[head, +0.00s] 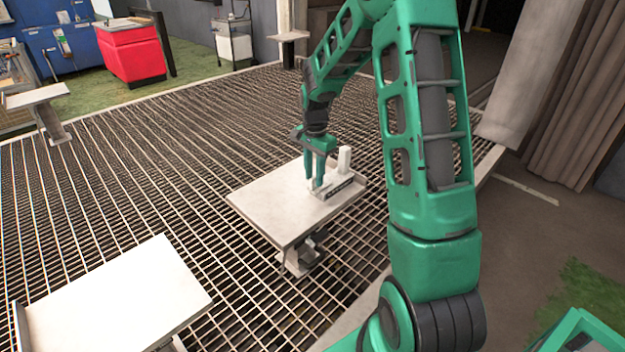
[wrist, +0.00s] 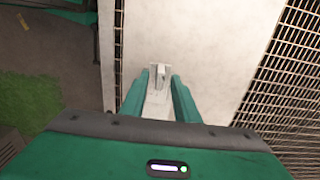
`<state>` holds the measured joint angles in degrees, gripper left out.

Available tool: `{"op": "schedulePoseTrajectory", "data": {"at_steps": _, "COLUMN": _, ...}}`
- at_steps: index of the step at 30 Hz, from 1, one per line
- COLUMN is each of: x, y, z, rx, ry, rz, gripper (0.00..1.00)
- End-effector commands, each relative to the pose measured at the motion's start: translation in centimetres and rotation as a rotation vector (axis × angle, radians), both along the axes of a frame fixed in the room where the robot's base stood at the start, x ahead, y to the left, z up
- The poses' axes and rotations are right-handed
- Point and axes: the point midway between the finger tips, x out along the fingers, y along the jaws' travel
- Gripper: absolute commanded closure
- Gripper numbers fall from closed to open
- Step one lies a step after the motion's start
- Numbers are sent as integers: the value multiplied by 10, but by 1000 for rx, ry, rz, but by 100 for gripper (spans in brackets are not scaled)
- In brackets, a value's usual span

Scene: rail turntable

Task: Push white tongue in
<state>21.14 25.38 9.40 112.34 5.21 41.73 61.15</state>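A pale grey-white fixture (head: 341,189) lies near the far right edge of a small white table (head: 285,205). A white upright block (head: 345,159) stands on it. The fixture also shows in the wrist view (wrist: 158,104), with its upright part (wrist: 157,73) just beyond my fingertips. My gripper (head: 314,185) points down at the fixture's left end. In the wrist view my gripper (wrist: 158,82) has its green fingers apart, one on each side of the pale fixture. I cannot clearly make out the tongue as a separate part; the fingers partly hide that end.
The white table stands on a metal grating (head: 150,190). Another white table (head: 115,300) is at the front left, and a smaller one (head: 38,97) at the far left. A red cabinet (head: 130,50) stands at the back. The white tabletop left of my gripper is bare.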

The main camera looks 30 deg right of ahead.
Motion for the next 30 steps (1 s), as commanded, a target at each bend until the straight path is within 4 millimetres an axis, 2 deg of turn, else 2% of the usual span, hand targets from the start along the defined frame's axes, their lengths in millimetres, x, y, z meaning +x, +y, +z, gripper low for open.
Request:
{"op": "schedulePoseTrajectory", "data": {"at_steps": 9, "x": 1, "y": 0, "z": 60, "rx": -1, "ry": -3, "rz": 0, "gripper": 72}}
{"op": "schedulePoseTrajectory", "data": {"at_steps": 15, "x": 2, "y": 0, "z": 84, "rx": -1, "ry": -1, "rz": -1, "gripper": 72}}
{"op": "schedulePoseTrajectory", "data": {"at_steps": 20, "x": 1, "y": 0, "z": 90, "rx": 0, "ry": 1, "rz": 0, "gripper": 72}}
{"op": "schedulePoseTrajectory", "data": {"at_steps": 30, "x": 1, "y": 0, "z": 90, "rx": 0, "ry": 1, "rz": -1, "gripper": 72}}
